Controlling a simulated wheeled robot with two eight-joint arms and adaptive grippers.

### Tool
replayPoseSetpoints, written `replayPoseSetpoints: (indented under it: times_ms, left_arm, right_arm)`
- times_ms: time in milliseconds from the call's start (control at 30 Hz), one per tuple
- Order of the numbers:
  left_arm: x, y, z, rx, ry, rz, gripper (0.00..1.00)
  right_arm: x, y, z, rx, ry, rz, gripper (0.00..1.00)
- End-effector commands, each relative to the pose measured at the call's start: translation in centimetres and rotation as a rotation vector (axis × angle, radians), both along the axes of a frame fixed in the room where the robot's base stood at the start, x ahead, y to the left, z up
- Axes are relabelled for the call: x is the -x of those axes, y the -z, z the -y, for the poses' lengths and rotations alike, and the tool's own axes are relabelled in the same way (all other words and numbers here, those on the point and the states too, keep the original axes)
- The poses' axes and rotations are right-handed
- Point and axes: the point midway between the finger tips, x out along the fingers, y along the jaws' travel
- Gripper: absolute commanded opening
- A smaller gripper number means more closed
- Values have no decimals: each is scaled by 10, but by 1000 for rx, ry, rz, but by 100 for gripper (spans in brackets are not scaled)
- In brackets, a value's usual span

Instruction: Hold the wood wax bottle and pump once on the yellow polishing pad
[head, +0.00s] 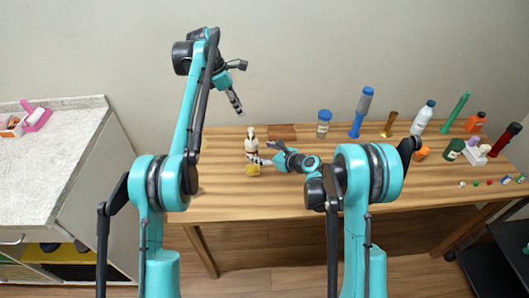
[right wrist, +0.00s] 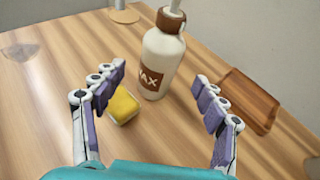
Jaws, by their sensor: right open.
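The wood wax bottle (head: 251,145), white with a brown label and pump top, stands upright on the wooden table. In the right wrist view the bottle (right wrist: 162,65) is just beyond and between my open fingers. The yellow polishing pad (head: 252,170) lies on the table near the bottle; in the right wrist view the pad (right wrist: 122,107) is beside the left-hand finger. My right gripper (right wrist: 158,92) is open and empty; in the head view it (head: 262,160) points left at the bottle. My left gripper (head: 236,103) is raised above the table, far from the bottle; its opening is unclear.
A blue jar (head: 323,123), blue brush (head: 361,112) and other bottles stand farther right. A white-topped cabinet (head: 60,150) is left. The table left of the bottle is clear.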

Motion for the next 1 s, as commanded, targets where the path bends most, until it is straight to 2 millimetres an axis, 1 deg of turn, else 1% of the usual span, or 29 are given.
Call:
replayPoseSetpoints:
  times_ms: [33,200,400,533,767,800,867,900,967,1000]
  left_arm:
    - [0,0,0,0,0,0,34]
    - [0,0,0,0,0,0,34]
    - [0,0,0,0,0,0,34]
    - [0,0,0,0,0,0,34]
    - [0,0,0,0,0,0,34]
    - [0,0,0,0,0,0,34]
    - [0,0,0,0,0,0,34]
    - [0,0,0,0,0,0,34]
    - [0,0,0,0,0,0,34]
    - [0,0,0,0,0,0,34]
  right_arm:
    - [-5,3,-6,1,-4,0,72]
    - [-24,13,-23,3,-3,1,72]
    - [-41,22,-38,4,-2,2,72]
    - [-46,25,-42,3,-2,2,72]
    - [-46,25,-42,4,-1,2,72]
    - [-46,25,-42,4,-1,3,69]
    - [-46,25,-42,4,-1,3,53]
    - [-46,25,-42,4,-1,3,43]
    - [-46,25,-42,4,-1,3,27]
    - [-46,25,-42,4,-1,3,16]
